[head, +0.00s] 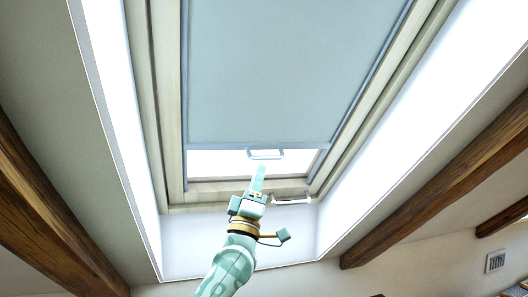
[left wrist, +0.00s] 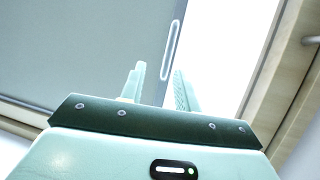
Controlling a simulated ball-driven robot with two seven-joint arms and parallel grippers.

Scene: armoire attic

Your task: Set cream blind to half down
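The blind (head: 285,75), called cream in the task, looks pale grey-blue here. It is drawn down over most of the skylight, leaving a bright strip of glass below its bottom bar. A pale loop handle (head: 265,154) sits on that bar and also shows in the left wrist view (left wrist: 171,50). My left gripper (head: 260,169) points up just below the handle. In the left wrist view its two fingers (left wrist: 157,72) are apart, with the handle's near end showing between their tips. I cannot tell whether they touch it. My right gripper is not in view.
The wooden window frame (head: 168,95) surrounds the blind, with a white latch-like piece (head: 291,200) on its lower edge. Bright sloping reveals flank it. Dark wooden beams (head: 440,200) run along the ceiling on both sides. A wall vent (head: 495,262) is at lower right.

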